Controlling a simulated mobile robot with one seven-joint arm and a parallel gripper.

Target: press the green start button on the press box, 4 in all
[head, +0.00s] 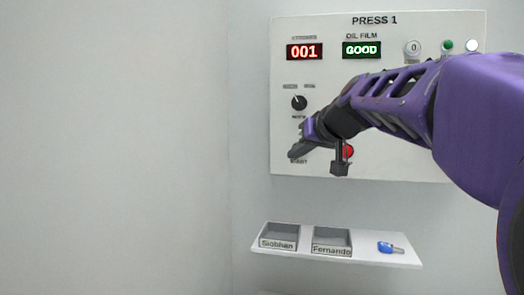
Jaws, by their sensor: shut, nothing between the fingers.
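The press box (289,122) is a white wall panel headed "PRESS 1". Its red counter display (304,52) reads 001. My gripper (293,155) is shut and empty at the panel's lower left, over a small label too blurred to read surely. I cannot tell whether it touches the panel. No green start button shows plainly there; my gripper and wrist cover that spot. A small round green light or button (447,45) is at the panel's upper right. A red button (347,151) is partly hidden behind a dark part of my arm.
The oil film display (361,50) reads GOOD. A black knob (299,102) is set above my gripper. A round "0" dial (412,48) and a white lamp (472,45) are at the top. A shelf (371,258) below holds two named trays and a blue key (389,248).

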